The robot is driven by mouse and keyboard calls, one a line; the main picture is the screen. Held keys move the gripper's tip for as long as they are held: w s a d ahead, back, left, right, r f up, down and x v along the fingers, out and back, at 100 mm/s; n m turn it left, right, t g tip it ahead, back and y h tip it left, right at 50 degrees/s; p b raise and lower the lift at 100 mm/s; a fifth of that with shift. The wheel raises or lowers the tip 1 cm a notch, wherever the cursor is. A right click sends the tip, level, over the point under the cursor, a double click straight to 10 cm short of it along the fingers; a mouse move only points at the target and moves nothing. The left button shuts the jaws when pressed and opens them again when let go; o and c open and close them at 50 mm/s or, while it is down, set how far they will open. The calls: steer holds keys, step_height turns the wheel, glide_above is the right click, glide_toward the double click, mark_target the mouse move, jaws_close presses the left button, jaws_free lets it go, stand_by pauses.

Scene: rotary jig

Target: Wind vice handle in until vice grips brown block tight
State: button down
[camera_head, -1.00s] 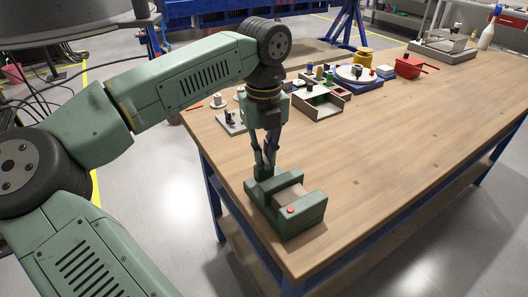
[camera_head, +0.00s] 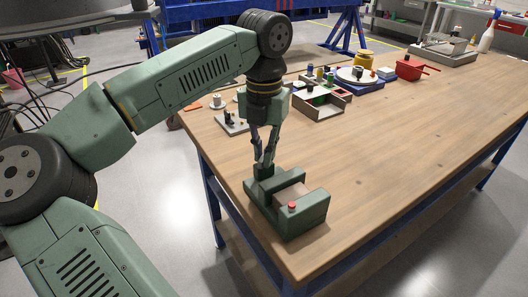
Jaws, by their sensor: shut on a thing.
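The green vice (camera_head: 308,213) stands at the near left corner of the wooden table. A brown surface (camera_head: 289,191), which looks like the block, shows between its two jaws; I cannot tell if both jaws touch it. My gripper (camera_head: 263,163) points down at the vice's far left end. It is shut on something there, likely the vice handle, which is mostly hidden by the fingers.
Behind the vice are an open box (camera_head: 322,108), a blue base with a white disc (camera_head: 357,74) and a red container (camera_head: 410,68). A small grey fixture (camera_head: 232,123) stands left of the box. The table (camera_head: 400,140) right of the vice is clear.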

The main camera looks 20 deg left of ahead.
steer(key=shift+m, duration=0.6)
steer(key=c, duration=1.7)
jaws_free()
step_height(320, 180, up, 12)
